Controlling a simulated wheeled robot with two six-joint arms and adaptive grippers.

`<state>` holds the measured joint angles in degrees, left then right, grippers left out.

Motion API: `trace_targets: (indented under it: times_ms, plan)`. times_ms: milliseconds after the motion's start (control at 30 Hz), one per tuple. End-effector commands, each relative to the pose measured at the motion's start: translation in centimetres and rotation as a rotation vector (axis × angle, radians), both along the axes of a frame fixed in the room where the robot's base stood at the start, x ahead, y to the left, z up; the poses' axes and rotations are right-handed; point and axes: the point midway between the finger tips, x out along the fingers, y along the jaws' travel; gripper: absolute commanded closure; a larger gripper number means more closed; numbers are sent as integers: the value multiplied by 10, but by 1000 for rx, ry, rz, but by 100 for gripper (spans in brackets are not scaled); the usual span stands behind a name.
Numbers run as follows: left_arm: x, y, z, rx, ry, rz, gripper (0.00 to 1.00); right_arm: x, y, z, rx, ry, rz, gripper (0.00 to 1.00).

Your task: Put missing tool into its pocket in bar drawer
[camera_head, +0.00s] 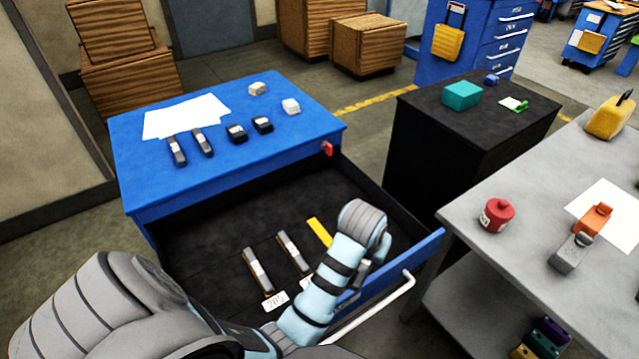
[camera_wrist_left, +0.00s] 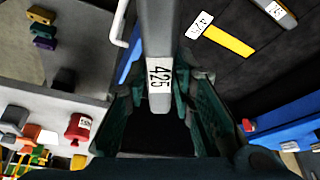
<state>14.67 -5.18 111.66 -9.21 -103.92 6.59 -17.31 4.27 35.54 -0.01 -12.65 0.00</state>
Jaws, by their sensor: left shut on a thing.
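My left gripper (camera_wrist_left: 163,84) is shut on a grey bar tool (camera_wrist_left: 158,35) with a white label reading 425. In the head view my arm mostly hides the gripper and the tool, near the open bar drawer's front right. The drawer (camera_head: 235,215) is black inside with a blue front. It holds two grey bar tools, one on the left (camera_head: 258,270) and one beside it (camera_head: 292,252). To their right a yellow strip (camera_head: 319,231) marks an empty pocket. The strip also shows in the left wrist view (camera_wrist_left: 228,42), with a white label at its end. My right gripper is not in view.
The blue cabinet top (camera_head: 255,155) carries papers, dark tools and small blocks. A pale handle (camera_head: 385,302) runs along the drawer front. A grey table (camera_head: 515,265) at right holds a red canister (camera_head: 496,214) and an orange-and-grey tool (camera_head: 580,238). The drawer's rear floor is clear.

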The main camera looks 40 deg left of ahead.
Motion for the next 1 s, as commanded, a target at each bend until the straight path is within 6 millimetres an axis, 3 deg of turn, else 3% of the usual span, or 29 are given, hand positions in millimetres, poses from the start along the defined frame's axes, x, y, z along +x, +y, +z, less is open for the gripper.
trace_targets:
  times_ms: [33,200,333,500,667,833,1000]
  plan:
    - [17,14,-32,8,-2,67,100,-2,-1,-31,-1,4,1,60]
    - [77,81,-86,8,-5,405,100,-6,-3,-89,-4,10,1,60]
    - [107,139,-113,6,-8,693,100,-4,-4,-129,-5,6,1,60]
    - [119,192,-126,2,-6,977,100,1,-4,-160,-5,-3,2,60]
    - [120,212,-128,1,-5,1092,100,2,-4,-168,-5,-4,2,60]
    - [119,213,-134,2,-4,1103,100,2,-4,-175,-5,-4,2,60]
    - [119,213,-152,3,-4,1101,100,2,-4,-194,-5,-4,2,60]
